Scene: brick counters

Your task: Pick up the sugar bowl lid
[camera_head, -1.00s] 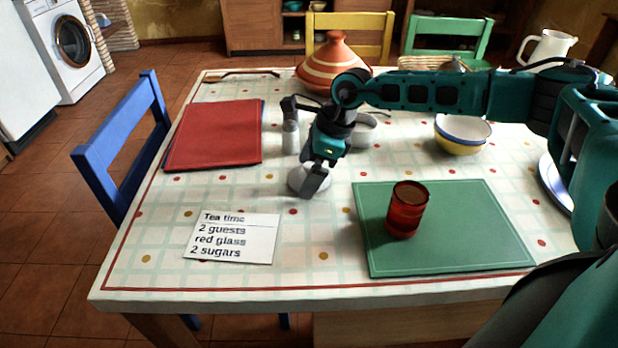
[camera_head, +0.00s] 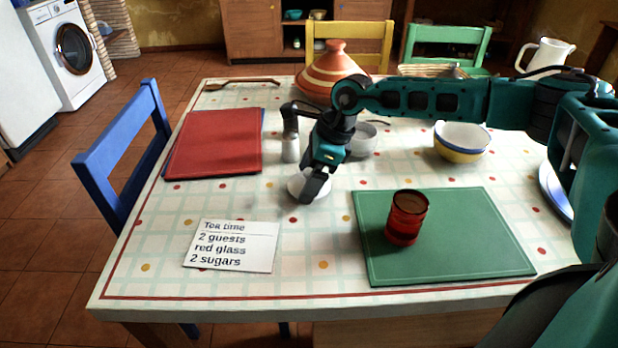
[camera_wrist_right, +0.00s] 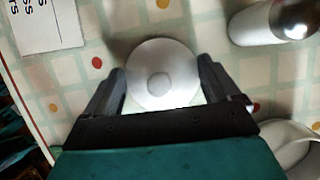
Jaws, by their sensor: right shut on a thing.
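The sugar bowl lid, a white round disc with a small central knob, shows in the right wrist view (camera_wrist_right: 160,75) and on the table in the head view (camera_head: 299,186). My right gripper (camera_head: 313,188) points down over it, and its two fingers (camera_wrist_right: 160,88) press on opposite sides of the disc. It is shut on the lid, which is at or very near the tabletop; I cannot tell if there is a gap. A small pale grey bowl (camera_head: 365,143), likely the sugar bowl, stands behind and right, partly hidden by my arm. My left gripper is not in view.
A shaker (camera_head: 290,151) stands close behind the lid. A red glass (camera_head: 406,219) stands on a green mat (camera_head: 470,245) to the right. A note card (camera_head: 232,246), red mat (camera_head: 215,145), tagine (camera_head: 325,72) and yellow-blue bowl (camera_head: 461,145) surround.

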